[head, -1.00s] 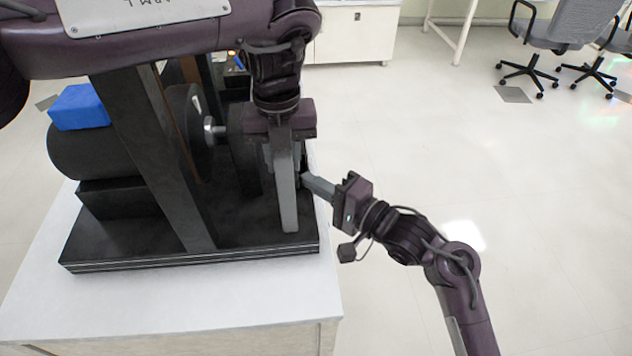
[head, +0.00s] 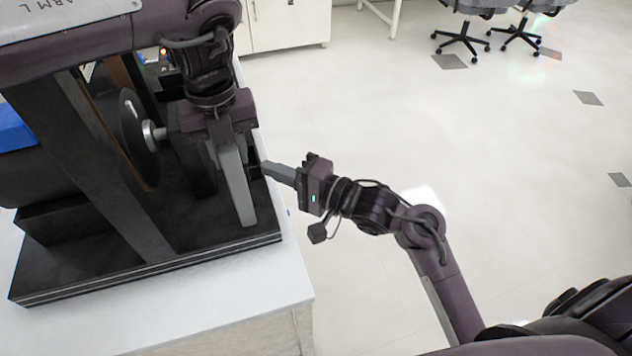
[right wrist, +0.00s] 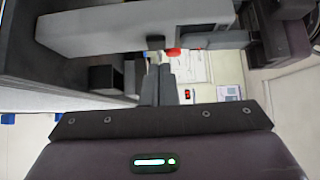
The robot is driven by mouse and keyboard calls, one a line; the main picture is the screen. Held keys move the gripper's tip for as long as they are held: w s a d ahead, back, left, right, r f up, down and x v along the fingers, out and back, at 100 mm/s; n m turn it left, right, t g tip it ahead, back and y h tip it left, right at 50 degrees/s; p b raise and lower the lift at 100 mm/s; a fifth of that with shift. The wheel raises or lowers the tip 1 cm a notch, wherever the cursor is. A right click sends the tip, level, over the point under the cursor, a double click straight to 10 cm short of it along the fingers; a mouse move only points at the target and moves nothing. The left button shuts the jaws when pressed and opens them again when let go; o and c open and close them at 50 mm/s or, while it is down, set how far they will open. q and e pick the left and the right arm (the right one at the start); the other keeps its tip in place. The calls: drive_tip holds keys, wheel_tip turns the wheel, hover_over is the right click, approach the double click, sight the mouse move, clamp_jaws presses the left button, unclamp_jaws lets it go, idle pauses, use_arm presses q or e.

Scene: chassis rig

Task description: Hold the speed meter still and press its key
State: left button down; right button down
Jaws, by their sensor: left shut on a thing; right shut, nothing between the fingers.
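My left gripper (head: 236,180) reaches down over the rig at its right end, its long grey fingers closed on a dark boxy body that I take for the speed meter (head: 187,150). The gripper and arm hide much of this body. In the right wrist view a grey left finger (right wrist: 130,32) spans the upper part. A small red spot (right wrist: 173,54), perhaps the key, shows just beyond my right fingertips. My right gripper (head: 268,168) is shut and empty, pointing left close beside the left fingers. Its two fingers touch in the right wrist view (right wrist: 158,85); contact with the red part is unclear.
The dark rig base (head: 150,265) sits on a white-topped bench (head: 235,300). A disc (head: 128,140) with a metal shaft end (head: 153,135) and an upright post (head: 95,170) stand left of the grippers. Open floor lies right, with office chairs (head: 460,40) far back.

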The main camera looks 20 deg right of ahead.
use_arm(q)
drive_tip(key=shift+d+f, duration=0.1)
drive_tip(key=shift+f, duration=0.05)
use_arm(e)
drive_tip(key=v, duration=1)
drive_tip(key=shift+d, duration=0.4)
use_arm(q)
drive_tip(key=c, duration=1.4)
unclamp_jaws()
drive_tip(key=o, duration=0.4)
drive_tip(key=shift+w, duration=0.15)
use_arm(e)
drive_tip(key=shift+w, duration=0.15)
use_arm(q)
wheel_tip(320, 180, up, 12)
